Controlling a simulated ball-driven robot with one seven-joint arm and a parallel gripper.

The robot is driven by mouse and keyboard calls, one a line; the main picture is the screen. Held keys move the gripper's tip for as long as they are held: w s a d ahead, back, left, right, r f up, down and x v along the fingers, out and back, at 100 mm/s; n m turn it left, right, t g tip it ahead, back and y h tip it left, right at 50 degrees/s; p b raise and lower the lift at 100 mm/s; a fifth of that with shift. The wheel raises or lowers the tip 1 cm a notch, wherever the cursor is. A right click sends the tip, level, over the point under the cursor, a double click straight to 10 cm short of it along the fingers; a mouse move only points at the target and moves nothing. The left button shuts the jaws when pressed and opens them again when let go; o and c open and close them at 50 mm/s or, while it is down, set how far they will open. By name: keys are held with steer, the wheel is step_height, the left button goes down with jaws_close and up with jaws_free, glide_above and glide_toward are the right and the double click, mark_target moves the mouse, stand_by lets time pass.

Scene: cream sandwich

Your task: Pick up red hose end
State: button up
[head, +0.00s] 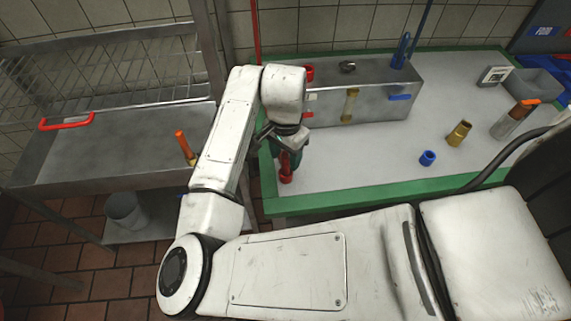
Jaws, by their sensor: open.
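A red fitting, which looks like the red hose end (286,170), stands near the left edge of the green-rimmed table (330,203). My gripper (282,148) is open just above it, and its dark fingers partly hide the fitting's upper part. I cannot tell whether the fingers touch it or stand around it. A thin red hose (255,35) hangs at the back and passes behind my arm, so its link to the fitting is hidden.
A metal box (375,92) with red and blue ports stands behind the gripper. A blue ring (427,158), a brass fitting (459,133) and an orange-topped cylinder (513,119) stand to the right. A metal counter (75,160) with an orange-handled tool (183,143) is left.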

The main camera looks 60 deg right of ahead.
steer(key=shift+f, duration=0.85)
jaws_close()
